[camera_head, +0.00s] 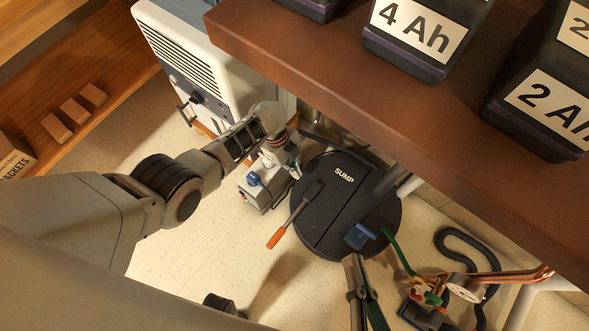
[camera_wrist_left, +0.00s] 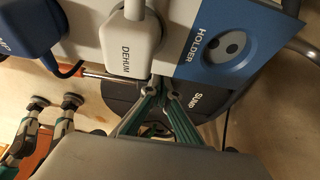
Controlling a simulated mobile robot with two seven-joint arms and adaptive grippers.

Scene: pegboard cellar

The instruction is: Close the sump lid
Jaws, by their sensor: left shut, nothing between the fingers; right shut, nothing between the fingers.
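The sump lid (camera_head: 338,215) is a dark round cover marked SUMP on the floor, with a straight seam across it. I cannot tell whether it lies fully flat. Part of it shows in the left wrist view (camera_wrist_left: 208,105), behind a panel. A blue piece (camera_head: 360,235) sits near its lower right edge. My left gripper (camera_head: 295,167) is shut and empty beside the lid's upper left, above a grey box. Its fingertips (camera_wrist_left: 165,85) meet in front of the lid in the wrist view. My right gripper (camera_head: 355,258) appears shut and empty at the lid's lower edge.
An orange-handled tool (camera_head: 277,237) reaches onto the lid's left side. The grey box (camera_head: 262,192) carries a DEHUM plug (camera_wrist_left: 135,45) and a HOLDER socket (camera_wrist_left: 223,45). A brown bench (camera_head: 330,75) overhangs from above. A hose (camera_head: 460,237) lies right; floor (camera_head: 180,265) at left is clear.

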